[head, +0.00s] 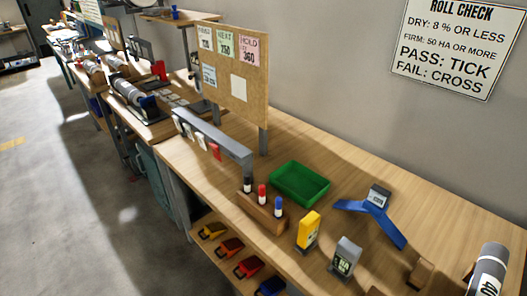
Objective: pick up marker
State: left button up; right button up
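Three markers stand upright in a wooden block (258,216) on the bench. From left to right they are a black-capped marker (247,185), a red-capped marker (262,194) and a blue-capped marker (278,207). Their lower parts are hidden in the block. Neither of my grippers shows in the head view.
A green tray (300,197) lies behind the block. A yellow meter (308,230), a grey meter (344,257) and a blue stand (372,218) are to the right. A grey rail (212,135) and a notice board (239,115) stand to the left.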

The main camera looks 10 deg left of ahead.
aim_at(246, 176)
jog(key=k+l+u, duration=0.1)
jog(key=k+l, duration=0.2)
jog(key=k, duration=0.15)
jog(key=k+l+u, duration=0.1)
jog(key=k+l, duration=0.2)
jog(key=k+l+u, duration=0.1)
jog(key=k+l, duration=0.15)
jog(key=k, duration=0.3)
jog(key=i+j, duration=0.25)
jog(key=j, duration=0.15)
jog(key=i+j, duration=0.3)
jog(key=j, duration=0.15)
jog(key=i+j, duration=0.25)
jog(key=j, duration=0.15)
jog(key=i+j+z, duration=0.15)
jog(key=j, duration=0.2)
jog(key=i+j+z, duration=0.2)
jog(key=j, duration=0.2)
jog(key=i+j+z, duration=0.15)
jog(key=j, duration=0.3)
jog(key=i+j+z, duration=0.2)
jog(key=j, duration=0.2)
jog(key=i+j+z, duration=0.15)
jog(key=j, duration=0.35)
jog(key=i+j+z, duration=0.15)
jog(key=j, duration=0.3)
